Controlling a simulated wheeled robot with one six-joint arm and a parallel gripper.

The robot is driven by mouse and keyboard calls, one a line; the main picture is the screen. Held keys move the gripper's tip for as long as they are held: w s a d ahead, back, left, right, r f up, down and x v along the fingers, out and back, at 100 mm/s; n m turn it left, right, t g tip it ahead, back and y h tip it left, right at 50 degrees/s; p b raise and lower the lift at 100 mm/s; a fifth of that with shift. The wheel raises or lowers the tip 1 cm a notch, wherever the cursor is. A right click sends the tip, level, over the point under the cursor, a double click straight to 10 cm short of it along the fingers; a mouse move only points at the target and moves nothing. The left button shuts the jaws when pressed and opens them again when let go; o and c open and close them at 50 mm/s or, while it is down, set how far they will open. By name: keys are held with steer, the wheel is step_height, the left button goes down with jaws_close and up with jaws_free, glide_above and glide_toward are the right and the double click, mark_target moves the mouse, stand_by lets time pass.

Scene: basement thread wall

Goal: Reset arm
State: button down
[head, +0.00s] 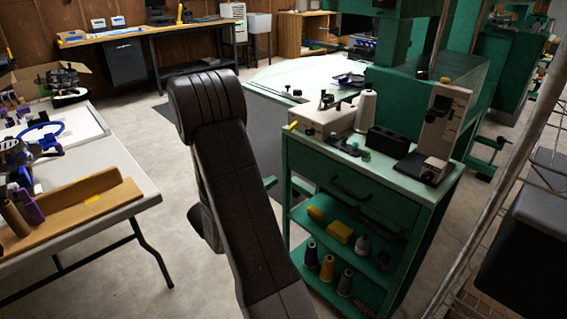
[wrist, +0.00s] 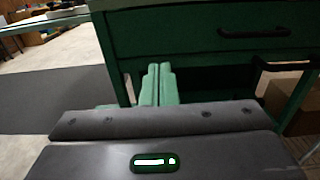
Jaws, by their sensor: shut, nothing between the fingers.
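My gripper (wrist: 157,84) shows in the wrist view as two narrow green fingers side by side, closed together and empty. Its dark grey body fills the lower part of that view. Beyond the fingers is the green workbench (wrist: 196,41) with a drawer and a black handle. In the head view my dark arm rises in front of the left side of that green workbench (head: 399,205).
A white folding table (head: 140,192) with tools, spools and a cardboard tray stands at the left. A white machine (head: 325,118), a thread cone (head: 366,110) and a microscope-like device (head: 440,125) stand on the workbench. A wire rack (head: 535,185) is at the right. Concrete floor (head: 190,245) is open between the tables.

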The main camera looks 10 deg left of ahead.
mark_target(309, 161)
stand_by(0.3)
steer(key=b+x, duration=0.1)
steer(key=x, duration=1.2)
steer(key=shift+w+d, duration=0.15)
